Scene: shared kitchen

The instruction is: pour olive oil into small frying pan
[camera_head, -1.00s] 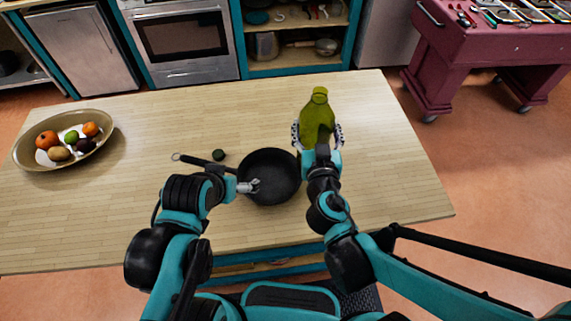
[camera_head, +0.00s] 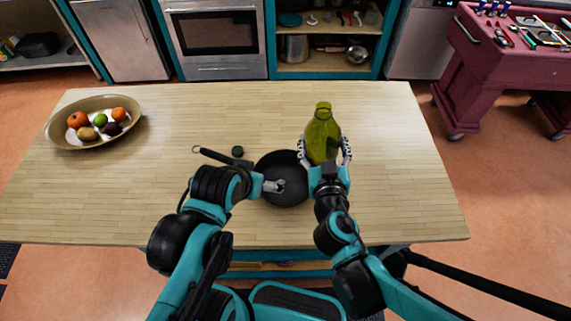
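The green olive oil bottle (camera_head: 323,138) stands upright in my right gripper (camera_head: 325,155), whose fingers are on both sides of its body. No cap shows on its neck. The small black frying pan (camera_head: 290,192) is on the wooden table, just left of and nearer than the bottle. Its handle points to the upper left. My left gripper (camera_head: 277,186) is over the left inner part of the pan. Its fingertips look close together, but whether they touch the pan or are fully shut is unclear.
A small dark green cap-like piece (camera_head: 238,151) lies beside the pan handle. An oval bowl of fruit (camera_head: 60,139) stands at the table's far left.

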